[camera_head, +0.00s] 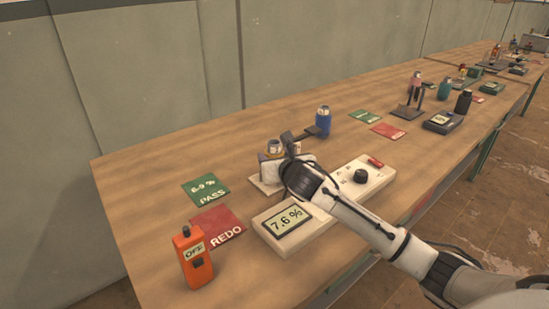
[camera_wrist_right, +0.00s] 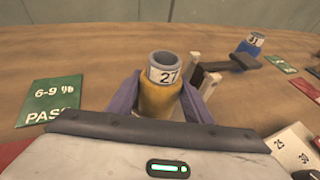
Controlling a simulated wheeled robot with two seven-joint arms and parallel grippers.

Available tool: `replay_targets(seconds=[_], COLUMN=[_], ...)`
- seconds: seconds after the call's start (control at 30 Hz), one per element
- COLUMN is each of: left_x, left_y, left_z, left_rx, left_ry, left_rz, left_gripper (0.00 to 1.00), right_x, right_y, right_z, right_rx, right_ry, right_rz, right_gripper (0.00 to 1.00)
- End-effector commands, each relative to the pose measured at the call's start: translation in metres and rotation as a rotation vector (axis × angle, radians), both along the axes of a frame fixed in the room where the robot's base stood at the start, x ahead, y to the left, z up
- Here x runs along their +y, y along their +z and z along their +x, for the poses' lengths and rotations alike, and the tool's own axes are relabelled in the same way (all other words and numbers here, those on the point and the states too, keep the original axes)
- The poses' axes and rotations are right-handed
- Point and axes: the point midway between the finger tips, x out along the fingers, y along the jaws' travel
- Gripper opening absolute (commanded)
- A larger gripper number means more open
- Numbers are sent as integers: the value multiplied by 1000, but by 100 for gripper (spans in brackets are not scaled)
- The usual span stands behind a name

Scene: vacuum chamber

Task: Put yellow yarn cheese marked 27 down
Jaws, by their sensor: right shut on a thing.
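The yellow yarn cheese marked 27 (camera_wrist_right: 160,100) stands upright between the purple fingers of my right gripper (camera_wrist_right: 158,108) in the right wrist view. Its number label faces the camera and its grey tube top shows above. In the head view only the top of the cheese (camera_head: 274,146) shows, behind my right wrist and gripper (camera_head: 285,162). My right gripper is shut on it, next to the white tester's upright plates and dark arm. I cannot tell whether its bottom touches anything. My left gripper is not in view.
A tester (camera_head: 345,196) reads 7.6 %. The green PASS card (camera_head: 205,189) and red REDO card (camera_head: 217,224) lie left of it, with an orange handset (camera_head: 193,258) in front. A blue cheese marked 31 (camera_head: 323,122) stands behind. Bare tabletop lies at the far left.

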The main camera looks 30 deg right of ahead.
Motion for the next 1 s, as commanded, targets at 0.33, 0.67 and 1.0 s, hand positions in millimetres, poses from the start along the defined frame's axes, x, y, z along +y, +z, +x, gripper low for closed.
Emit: replay_targets(seconds=[0.33, 0.67, 1.0], left_x=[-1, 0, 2], left_y=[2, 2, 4], left_z=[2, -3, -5], left_rx=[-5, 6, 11], left_ry=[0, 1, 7], left_rz=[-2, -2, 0], left_gripper=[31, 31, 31], right_x=[0, 4, 24], right_y=[0, 7, 29], right_z=[0, -14, -74], right_rx=[0, 0, 1], right_ry=[0, 2, 4], right_rz=[-1, -4, -2], right_gripper=[54, 54, 54])
